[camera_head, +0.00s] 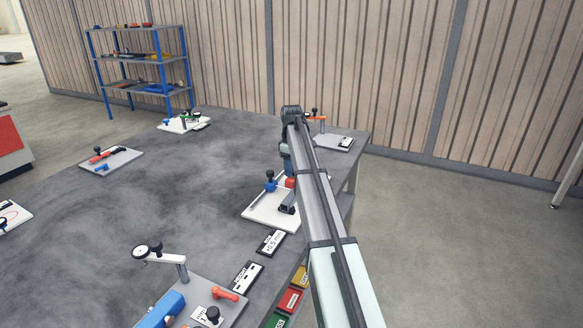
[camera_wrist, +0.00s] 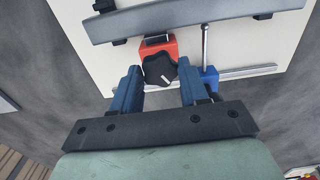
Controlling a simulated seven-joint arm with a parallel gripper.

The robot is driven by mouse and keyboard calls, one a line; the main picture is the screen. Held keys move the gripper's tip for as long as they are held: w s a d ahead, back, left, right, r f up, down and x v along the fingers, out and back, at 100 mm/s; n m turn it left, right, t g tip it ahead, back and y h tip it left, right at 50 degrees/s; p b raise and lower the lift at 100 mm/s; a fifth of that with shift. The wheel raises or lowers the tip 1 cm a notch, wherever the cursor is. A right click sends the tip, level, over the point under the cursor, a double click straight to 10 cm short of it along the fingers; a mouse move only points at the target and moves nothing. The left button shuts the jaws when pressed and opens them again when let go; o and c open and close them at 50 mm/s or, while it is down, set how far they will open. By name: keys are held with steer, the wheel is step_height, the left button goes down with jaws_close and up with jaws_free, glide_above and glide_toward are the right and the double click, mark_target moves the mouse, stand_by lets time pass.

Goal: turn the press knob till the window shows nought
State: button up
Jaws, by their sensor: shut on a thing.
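The press knob (camera_wrist: 160,69) is black and lobed with a white mark, in front of a red block (camera_wrist: 158,46) on a white plate (camera_wrist: 245,52). My gripper (camera_wrist: 160,80) is shut on the knob, one finger on each side. In the head view the white plate (camera_head: 262,211) lies at the table's right edge; my arm covers part of it and I cannot make out the knob. A small dark-framed window (camera_head: 270,242) lies in front of the plate; it seems to read +0.5 mm, but the print is tiny.
A grey bar (camera_wrist: 190,18) crosses beyond the knob. A thin post with a blue block (camera_wrist: 208,76) stands close to the right finger. Another station (camera_head: 215,295) is at the front, with coloured bins (camera_head: 290,300) beside it. The table's middle (camera_head: 150,200) is clear.

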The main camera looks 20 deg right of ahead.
steer(key=shift+n, duration=1.9)
steer(key=o, duration=1.1)
steer(key=shift+c, duration=0.2)
step_height(320, 180, up, 14)
steer(key=shift+f, duration=0.1)
